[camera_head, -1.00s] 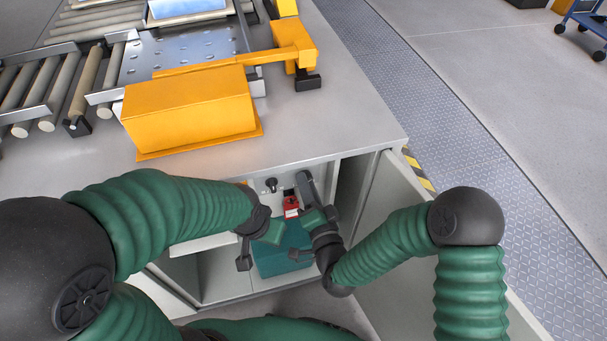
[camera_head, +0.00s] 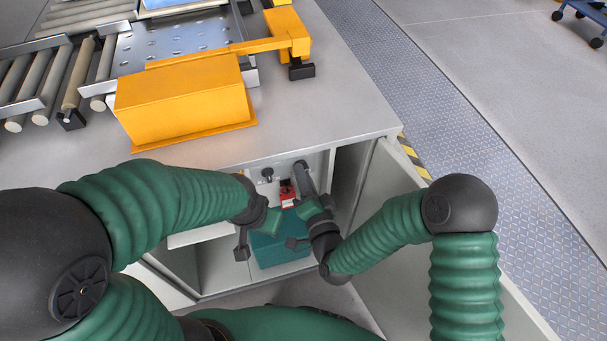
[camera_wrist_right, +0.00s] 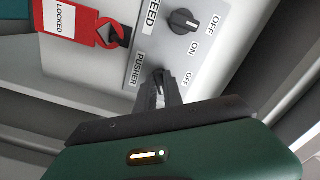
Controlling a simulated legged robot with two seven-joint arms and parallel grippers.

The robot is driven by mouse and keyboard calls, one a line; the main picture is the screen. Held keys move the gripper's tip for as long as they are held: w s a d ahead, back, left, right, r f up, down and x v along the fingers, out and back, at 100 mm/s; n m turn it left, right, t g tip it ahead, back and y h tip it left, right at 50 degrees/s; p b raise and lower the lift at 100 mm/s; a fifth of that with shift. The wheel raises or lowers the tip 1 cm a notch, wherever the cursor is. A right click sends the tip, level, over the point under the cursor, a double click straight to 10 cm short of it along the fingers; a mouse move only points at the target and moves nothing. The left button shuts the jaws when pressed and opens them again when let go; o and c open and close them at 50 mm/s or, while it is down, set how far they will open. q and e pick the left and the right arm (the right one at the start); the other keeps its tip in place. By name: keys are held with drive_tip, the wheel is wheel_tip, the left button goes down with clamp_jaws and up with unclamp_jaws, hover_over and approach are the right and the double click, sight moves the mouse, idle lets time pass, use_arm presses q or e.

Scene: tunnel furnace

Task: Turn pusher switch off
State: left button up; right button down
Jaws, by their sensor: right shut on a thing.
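The pusher switch (camera_wrist_right: 159,75) is a small dark knob on the light panel (camera_wrist_right: 205,62) in the right wrist view. It sits beside the label PUSHER, with OFF printed to its right. My right gripper (camera_wrist_right: 162,90) is shut on it, and the fingers hide most of it. In the head view my right gripper (camera_head: 304,178) reaches up to the panel inside the cabinet. My left gripper (camera_head: 256,228) hangs in front of the cabinet, left of the right one. I cannot tell how far its jaws are apart.
A black feed knob (camera_wrist_right: 183,21) is close by on the panel. A red lock with a LOCKED tag (camera_wrist_right: 68,20) hangs beside the switch. A teal box (camera_head: 280,248) stands below in the cabinet. The open cabinet door (camera_head: 395,190) is to the right.

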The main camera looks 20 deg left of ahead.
drive_tip(key=n, duration=1.1)
drive_tip(key=shift+w+d+r+n, duration=0.1)
drive_tip(key=shift+w+n, duration=0.1)
drive_tip(key=shift+n, duration=0.1)
idle(0.5)
drive_tip(key=c, duration=1.5)
unclamp_jaws()
drive_tip(key=shift+o, duration=0.2)
